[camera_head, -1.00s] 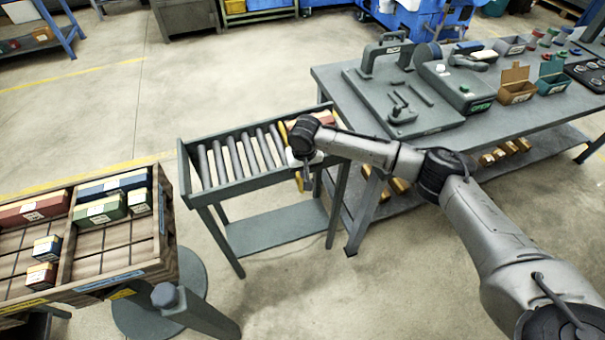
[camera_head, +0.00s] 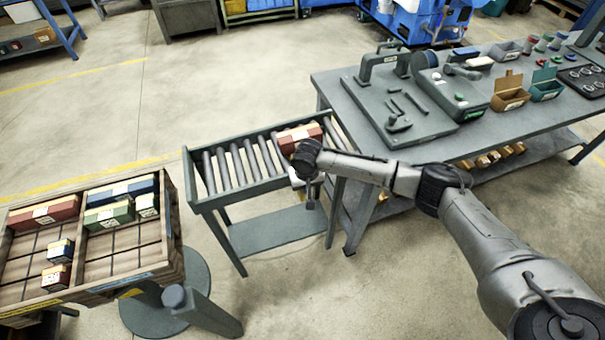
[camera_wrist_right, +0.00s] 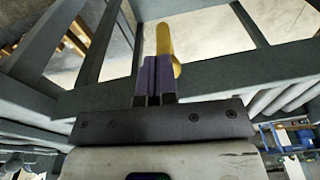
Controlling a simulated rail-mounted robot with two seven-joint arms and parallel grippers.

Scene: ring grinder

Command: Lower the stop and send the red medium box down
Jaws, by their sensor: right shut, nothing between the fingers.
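The red medium box (camera_head: 300,137), with a tan band and a white label, lies on the rollers at the right part of the roller conveyor (camera_head: 243,188). My right wrist partly covers the view in front of it. My right gripper (camera_head: 310,203) is at the conveyor's front side, below the rail, with its fingers shut and empty. In the right wrist view the dark fingers (camera_wrist_right: 155,82) are together, beside the yellow bar of the stop (camera_wrist_right: 165,45). I cannot tell whether they touch. The stop is not visible in the head view. My left gripper is out of view.
A divided wooden crate (camera_head: 172,235) with several coloured boxes stands at the left end of the conveyor. A grey workbench (camera_head: 350,115) with a grinder fixture and bins stands at the right. The left rollers are clear.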

